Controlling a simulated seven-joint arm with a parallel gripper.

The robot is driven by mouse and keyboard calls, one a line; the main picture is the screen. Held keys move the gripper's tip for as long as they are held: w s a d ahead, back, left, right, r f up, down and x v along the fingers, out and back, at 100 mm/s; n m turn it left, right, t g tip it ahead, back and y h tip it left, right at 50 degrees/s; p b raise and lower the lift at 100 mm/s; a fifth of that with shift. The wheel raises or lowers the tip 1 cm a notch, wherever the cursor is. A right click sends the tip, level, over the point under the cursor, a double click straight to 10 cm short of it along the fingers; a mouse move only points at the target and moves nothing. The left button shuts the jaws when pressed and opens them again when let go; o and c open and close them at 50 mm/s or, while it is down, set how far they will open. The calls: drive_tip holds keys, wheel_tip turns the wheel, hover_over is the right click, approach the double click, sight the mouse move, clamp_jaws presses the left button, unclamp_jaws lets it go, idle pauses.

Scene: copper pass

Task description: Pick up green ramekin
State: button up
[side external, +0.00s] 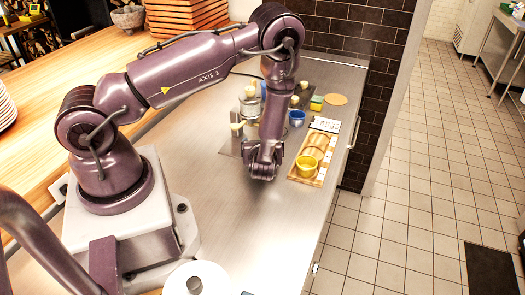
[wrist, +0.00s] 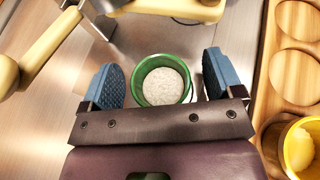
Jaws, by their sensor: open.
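The green ramekin (wrist: 139,72) shows in the wrist view, upright on the steel surface, with a pale speckled round content inside its rim. My gripper (wrist: 162,78) is open, with one blue finger pad on the left of the ramekin and one on the right. A gap shows between each pad and the ramekin in the picture. In the side external view my gripper (side external: 263,172) is low over the steel counter, and the green ramekin cannot be made out there.
A wooden board (side external: 320,139) with round recesses lies to the right, holding a yellow ramekin (side external: 307,165), also in the wrist view (wrist: 288,153). A blue cup (side external: 297,118) stands behind. Pale-yellow handles (wrist: 48,48) are close by at upper left.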

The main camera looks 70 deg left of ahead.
drive_tip(key=c, duration=1.1)
drive_tip(key=shift+r, duration=0.1)
